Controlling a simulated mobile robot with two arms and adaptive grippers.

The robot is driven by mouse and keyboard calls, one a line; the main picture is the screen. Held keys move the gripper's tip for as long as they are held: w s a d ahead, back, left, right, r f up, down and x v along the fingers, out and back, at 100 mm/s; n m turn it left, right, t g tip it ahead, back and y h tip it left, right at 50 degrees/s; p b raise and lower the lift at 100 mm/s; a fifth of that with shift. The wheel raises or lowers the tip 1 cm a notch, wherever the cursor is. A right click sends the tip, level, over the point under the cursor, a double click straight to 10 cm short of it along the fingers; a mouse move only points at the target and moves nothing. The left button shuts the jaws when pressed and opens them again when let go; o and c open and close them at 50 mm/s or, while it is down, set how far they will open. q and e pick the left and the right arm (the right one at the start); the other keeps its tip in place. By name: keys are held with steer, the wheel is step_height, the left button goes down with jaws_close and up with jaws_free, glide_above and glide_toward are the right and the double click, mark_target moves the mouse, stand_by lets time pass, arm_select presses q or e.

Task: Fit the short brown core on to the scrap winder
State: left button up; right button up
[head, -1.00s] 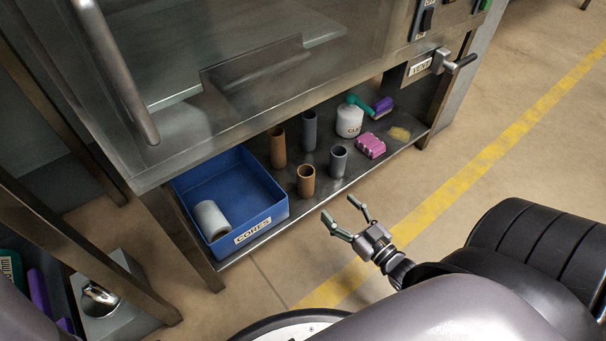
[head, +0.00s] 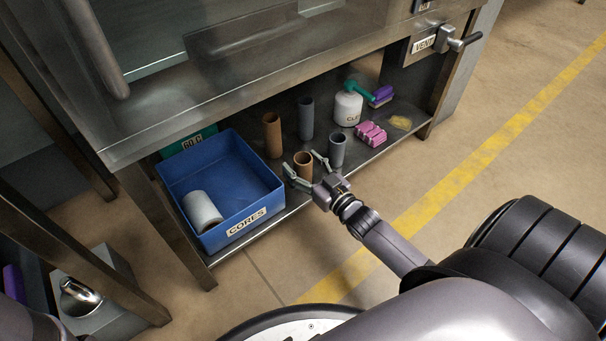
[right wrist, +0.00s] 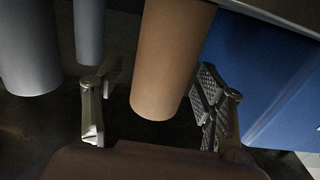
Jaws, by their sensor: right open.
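The short brown core (head: 303,162) stands upright near the front edge of the low shelf, right of the blue bin. My right gripper (head: 302,168) is open, its two fingers pointing at this core from the front. In the right wrist view a brown core (right wrist: 170,62) stands between the open fingers (right wrist: 155,112), with a gap at the left finger; contact on the right side cannot be told. A taller brown core (head: 272,136) stands behind and left. I cannot make out the scrap winder. My left gripper is not in view.
The blue bin marked CORES (head: 246,226) holds a white roll (head: 202,211). A short grey core (head: 337,150) and a tall grey core (head: 306,118) stand close by. The cabinet overhangs the shelf.

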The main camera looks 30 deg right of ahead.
steer(key=shift+c, duration=0.2)
steer(key=c, duration=1.2)
steer(key=shift+r, duration=0.1)
